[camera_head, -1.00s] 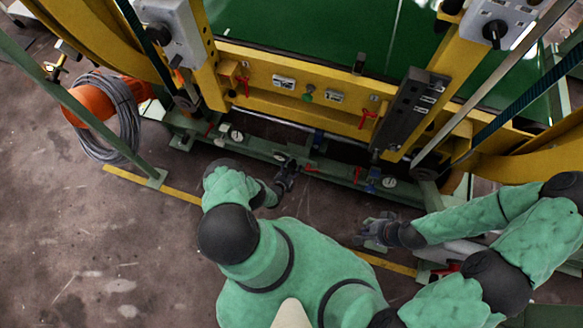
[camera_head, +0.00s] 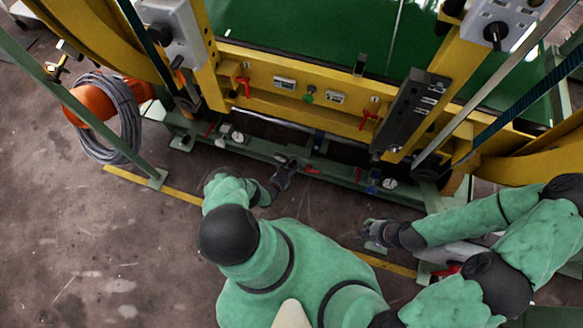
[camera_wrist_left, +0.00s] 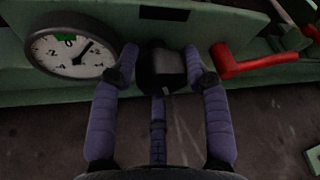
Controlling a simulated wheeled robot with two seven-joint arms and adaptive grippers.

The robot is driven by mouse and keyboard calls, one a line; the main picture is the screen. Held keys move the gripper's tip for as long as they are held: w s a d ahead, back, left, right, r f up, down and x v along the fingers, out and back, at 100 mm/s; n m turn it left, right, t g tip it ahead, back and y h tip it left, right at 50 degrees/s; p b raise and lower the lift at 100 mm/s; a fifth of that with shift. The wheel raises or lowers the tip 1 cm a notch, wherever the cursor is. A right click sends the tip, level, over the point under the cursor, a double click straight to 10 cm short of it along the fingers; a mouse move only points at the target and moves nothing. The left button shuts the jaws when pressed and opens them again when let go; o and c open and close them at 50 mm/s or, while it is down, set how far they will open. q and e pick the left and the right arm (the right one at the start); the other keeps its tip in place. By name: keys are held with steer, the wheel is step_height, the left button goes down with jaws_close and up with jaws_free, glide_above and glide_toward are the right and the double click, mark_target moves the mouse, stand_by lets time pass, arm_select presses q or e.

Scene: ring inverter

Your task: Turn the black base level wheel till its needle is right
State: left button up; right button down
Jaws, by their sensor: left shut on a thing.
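In the left wrist view, the black wheel (camera_wrist_left: 163,68) sits between the two fingers of my left gripper (camera_wrist_left: 163,72), which is shut on it. In the head view, the same gripper (camera_head: 287,172) is at the green base rail and the wheel is hidden. A round white dial (camera_wrist_left: 72,52) is left of the wheel. Its black needle points up and right, to the right of the green mark at the top. My right gripper (camera_head: 376,233) hangs apart from the rail, too small to tell whether open.
A red lever (camera_wrist_left: 250,62) is close to the right finger in the wrist view. Other dials (camera_head: 237,137) (camera_head: 390,183) are on the base rail (camera_head: 335,175). A yellow floor strip (camera_head: 180,193) runs in front. An orange reel with grey cable (camera_head: 120,115) stands at the left.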

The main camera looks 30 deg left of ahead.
arm_select(q)
steer(key=shift+s+d+f+n+h, duration=0.25)
steer(key=shift+d+n+h, duration=0.05)
steer(key=shift+d, duration=0.4)
steer(key=o, duration=1.1)
steer(key=shift+w+a+r, duration=0.15)
steer(key=shift+a, duration=0.3)
steer(key=shift+s+a+r, duration=0.15)
steer(key=shift+s, duration=0.45)
steer(key=shift+v, duration=3.4)
steer(key=shift+d, duration=0.3)
